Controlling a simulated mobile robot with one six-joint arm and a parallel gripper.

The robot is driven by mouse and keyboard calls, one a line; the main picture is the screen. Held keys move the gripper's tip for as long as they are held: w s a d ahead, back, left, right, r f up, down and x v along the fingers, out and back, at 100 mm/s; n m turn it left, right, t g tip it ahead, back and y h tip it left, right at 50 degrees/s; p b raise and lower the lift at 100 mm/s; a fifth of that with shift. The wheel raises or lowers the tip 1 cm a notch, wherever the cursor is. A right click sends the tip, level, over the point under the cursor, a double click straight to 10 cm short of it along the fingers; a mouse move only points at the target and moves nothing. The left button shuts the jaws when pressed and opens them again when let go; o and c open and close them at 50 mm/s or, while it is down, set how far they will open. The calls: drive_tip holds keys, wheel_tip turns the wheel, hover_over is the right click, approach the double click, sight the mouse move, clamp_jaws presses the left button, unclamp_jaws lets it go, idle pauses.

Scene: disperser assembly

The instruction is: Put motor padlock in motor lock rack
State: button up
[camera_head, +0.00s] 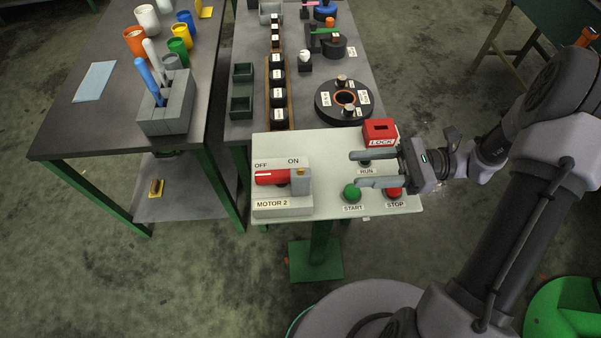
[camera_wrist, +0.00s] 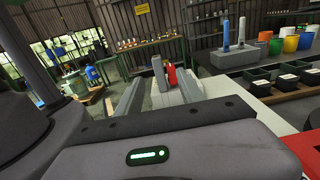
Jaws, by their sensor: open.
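The MOTOR 2 switch box (camera_head: 268,204) stands at the left of the pale panel, with a red handle (camera_head: 270,177) pointing to OFF. A small grey block with a yellowish top (camera_head: 300,182), seemingly the motor padlock, sits at the handle's right side. The red box marked LOCK (camera_head: 380,130), seemingly the lock rack, stands at the panel's back right. My gripper (camera_head: 355,168) is open and empty over the panel, right of the grey block and apart from it, fingers pointing left. In the wrist view the grey block (camera_wrist: 158,72) and red handle (camera_wrist: 172,77) show between the fingers.
The green START button (camera_head: 352,192) and red STOP button (camera_head: 394,193) lie below and beside my gripper. A black round part (camera_head: 342,102) and a row of black blocks stand behind the panel. The panel's middle, left of START, is clear.

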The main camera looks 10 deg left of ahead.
sight(300, 187)
drive_tip(key=b+x, duration=0.1)
drive_tip(key=x, duration=0.4)
drive_tip(key=b+x, duration=0.2)
drive_tip(key=x, duration=0.4)
drive_tip(key=b+x, duration=0.1)
drive_tip(key=x, duration=0.4)
drive_tip(key=shift+s+f+b, duration=0.15)
drive_tip(key=shift+s+b, duration=0.25)
drive_tip(key=shift+s, duration=0.05)
clamp_jaws()
